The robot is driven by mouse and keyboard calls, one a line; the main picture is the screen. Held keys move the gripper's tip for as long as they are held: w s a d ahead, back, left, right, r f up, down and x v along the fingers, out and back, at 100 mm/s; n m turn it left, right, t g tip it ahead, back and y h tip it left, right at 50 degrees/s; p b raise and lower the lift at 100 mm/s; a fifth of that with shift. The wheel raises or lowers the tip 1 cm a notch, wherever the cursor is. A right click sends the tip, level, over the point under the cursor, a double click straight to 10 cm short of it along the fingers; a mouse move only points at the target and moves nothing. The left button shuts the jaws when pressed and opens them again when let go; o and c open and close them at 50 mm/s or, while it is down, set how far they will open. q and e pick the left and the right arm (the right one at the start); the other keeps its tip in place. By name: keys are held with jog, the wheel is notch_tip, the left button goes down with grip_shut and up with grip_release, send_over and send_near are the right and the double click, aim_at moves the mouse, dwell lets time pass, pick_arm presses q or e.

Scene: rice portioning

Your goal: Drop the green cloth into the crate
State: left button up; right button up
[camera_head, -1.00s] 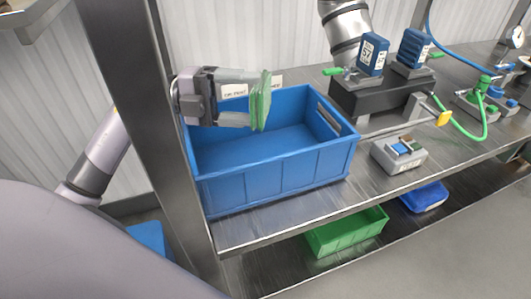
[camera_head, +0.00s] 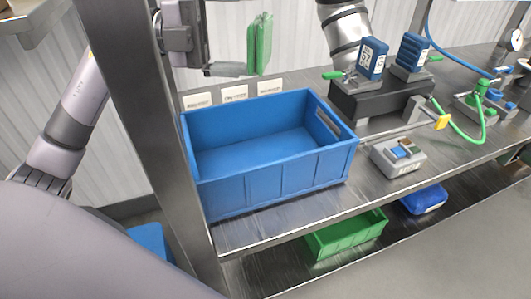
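The green cloth (camera_head: 260,45) is a thin, flat, upright folded piece at the top of the head view. It is above and behind the blue crate (camera_head: 275,180) in the picture. The crate is open at the top, stands on the metal shelf, and looks empty. My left gripper (camera_head: 245,50) comes in from the left behind the post, with one finger visible reaching to the cloth's lower edge. The other finger is cut off or hidden at the top. The cloth is held at the fingertips, clear of the crate. My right gripper is not in view.
A dark metal post (camera_head: 140,110) stands left of the crate. White label cards (camera_head: 235,93) lie behind it. A green bin (camera_head: 345,233) sits below.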

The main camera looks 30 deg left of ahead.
pick_arm(q)
notch_tip(320, 180, up, 8)
jog(key=shift+p, duration=0.45)
dwell(0.3)
